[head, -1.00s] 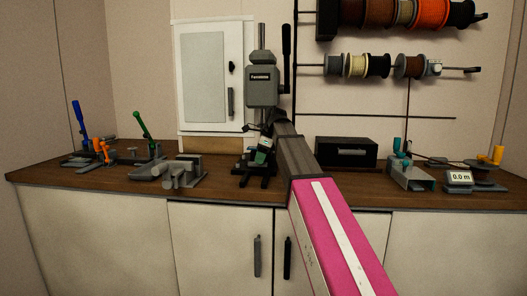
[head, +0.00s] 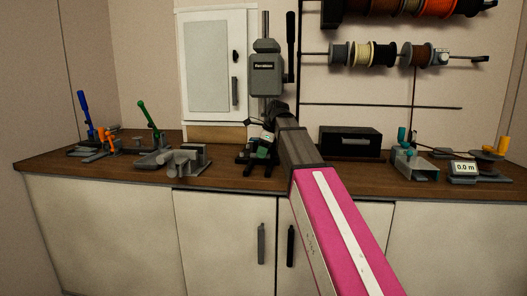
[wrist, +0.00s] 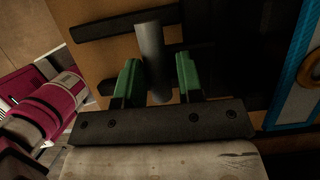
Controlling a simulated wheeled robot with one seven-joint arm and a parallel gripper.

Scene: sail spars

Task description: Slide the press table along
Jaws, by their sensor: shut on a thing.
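The grey press (head: 268,75) stands at the back of the wooden counter, its column rising from a dark base (head: 262,180). My gripper (head: 262,139) is low at the press, just above the base. In the wrist view my gripper's two green fingers (wrist: 157,78) stand either side of a grey round bar (wrist: 151,55) and are shut on it. The bar seems to belong to the press table, but most of the table is hidden by my gripper and arm. Dark strips lie behind the bar on a tan surface.
Grey clamps and a vise (head: 180,160) stand left of the press. A black drawer box (head: 350,141) and a meter (head: 464,169) stand to the right. Spools (head: 380,53) hang above. A white cabinet (head: 208,62) is behind. Counter front (head: 230,184) is mostly clear.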

